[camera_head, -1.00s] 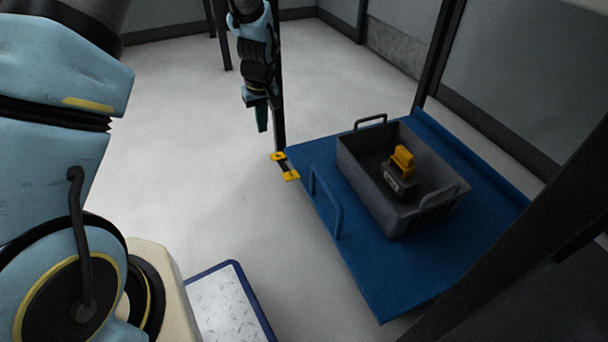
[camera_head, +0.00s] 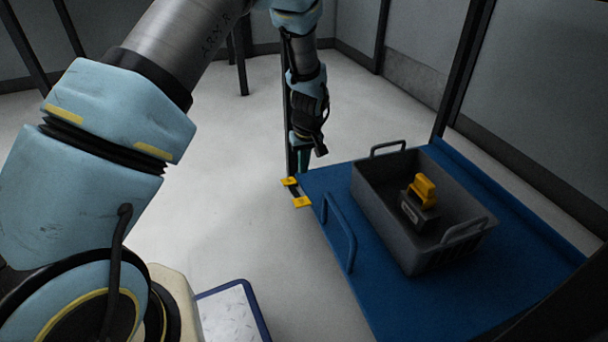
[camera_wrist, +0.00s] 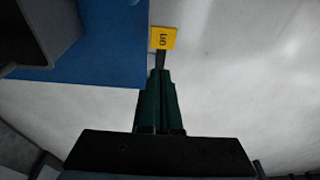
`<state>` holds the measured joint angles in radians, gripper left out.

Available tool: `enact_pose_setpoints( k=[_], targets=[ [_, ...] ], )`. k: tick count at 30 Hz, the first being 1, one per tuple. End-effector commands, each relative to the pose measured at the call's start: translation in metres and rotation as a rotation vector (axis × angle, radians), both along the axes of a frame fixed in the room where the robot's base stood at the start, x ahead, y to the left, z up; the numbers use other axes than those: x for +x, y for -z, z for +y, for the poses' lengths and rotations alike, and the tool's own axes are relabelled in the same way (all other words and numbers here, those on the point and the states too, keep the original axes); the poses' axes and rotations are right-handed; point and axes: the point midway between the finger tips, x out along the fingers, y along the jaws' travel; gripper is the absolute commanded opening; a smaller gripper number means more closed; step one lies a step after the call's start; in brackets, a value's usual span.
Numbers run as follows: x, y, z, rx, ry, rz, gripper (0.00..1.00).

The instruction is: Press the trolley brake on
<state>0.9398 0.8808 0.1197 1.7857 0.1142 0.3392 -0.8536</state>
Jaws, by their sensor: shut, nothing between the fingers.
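The blue trolley (camera_head: 400,297) stands at the right in the head view. The fingertips (camera_wrist: 160,74) overlap the dark bar in the wrist view. I cannot tell whether they touch it, and the other pad is hidden there.
A grey crate (camera_head: 372,205) on the trolley holds a yellow-and-black object (camera_head: 422,192). A blue handle (camera_head: 341,232) rises from the trolley's left edge. A dark post (camera_head: 287,110) stands behind my gripper. Open floor (camera_head: 225,190) lies to the left.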

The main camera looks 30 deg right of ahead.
Motion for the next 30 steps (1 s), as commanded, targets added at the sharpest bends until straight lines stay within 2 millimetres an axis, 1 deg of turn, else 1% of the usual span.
enact_pose_setpoints(
  k=[1, 6, 12, 15, 18, 21, 30],
  targets=[
    [0.002, 0.015, 0.001, 0.002, -0.001, 0.002, 0.0],
    [0.008, 0.051, 0.0, 0.003, 0.001, 0.003, 0.0],
    [0.015, 0.089, -0.001, 0.001, -0.001, 0.002, 0.0],
    [0.01, 0.103, -0.001, 0.002, 0.002, 0.002, 0.0],
    [0.008, 0.112, -0.001, 0.0, 0.0, 0.001, 0.0],
    [0.007, 0.117, -0.001, 0.0, 0.0, 0.001, 0.0],
    [0.006, 0.118, -0.001, 0.0, 0.001, 0.001, 0.0]
  ],
)
